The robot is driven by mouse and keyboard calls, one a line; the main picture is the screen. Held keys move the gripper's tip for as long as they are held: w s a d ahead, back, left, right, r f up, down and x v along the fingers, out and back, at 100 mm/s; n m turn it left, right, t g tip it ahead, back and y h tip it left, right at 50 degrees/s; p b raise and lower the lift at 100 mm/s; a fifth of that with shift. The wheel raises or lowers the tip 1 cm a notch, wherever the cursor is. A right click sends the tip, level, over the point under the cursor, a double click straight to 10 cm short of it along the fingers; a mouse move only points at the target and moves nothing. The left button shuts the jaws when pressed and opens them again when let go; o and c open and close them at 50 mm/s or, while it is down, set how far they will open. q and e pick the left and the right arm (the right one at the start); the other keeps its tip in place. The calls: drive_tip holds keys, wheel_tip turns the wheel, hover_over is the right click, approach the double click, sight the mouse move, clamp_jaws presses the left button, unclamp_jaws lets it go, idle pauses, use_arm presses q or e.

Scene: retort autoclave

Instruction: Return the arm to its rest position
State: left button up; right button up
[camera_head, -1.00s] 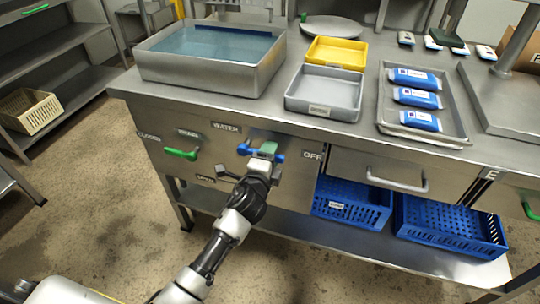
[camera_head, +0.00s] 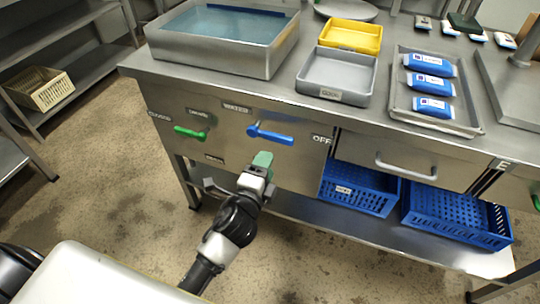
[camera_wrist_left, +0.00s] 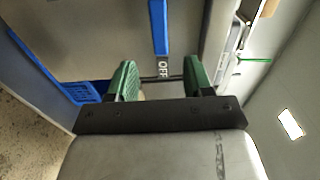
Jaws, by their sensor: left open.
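My left gripper (camera_head: 262,164) is below and in front of the blue lever (camera_head: 270,135) on the counter's front panel, apart from it. In the left wrist view its two green fingers (camera_wrist_left: 160,80) stand apart with nothing between them. The blue lever (camera_wrist_left: 159,28) shows beyond them, with the OFF label (camera_wrist_left: 164,67) near its end. In the head view the lever lies nearly level, its free end toward the OFF label (camera_head: 321,139), under the WATER label (camera_head: 236,107). My right gripper is not in view.
A green lever (camera_head: 190,132) is left on the panel. The water basin (camera_head: 222,55), grey tray (camera_head: 337,78), yellow tray (camera_head: 350,37) and a metal tray with blue packs (camera_head: 430,80) stand on top. Blue crates (camera_head: 455,215) sit below. The floor (camera_head: 120,190) at left is clear.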

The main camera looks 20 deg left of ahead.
use_arm(q)
drive_tip(key=shift+s, duration=0.1)
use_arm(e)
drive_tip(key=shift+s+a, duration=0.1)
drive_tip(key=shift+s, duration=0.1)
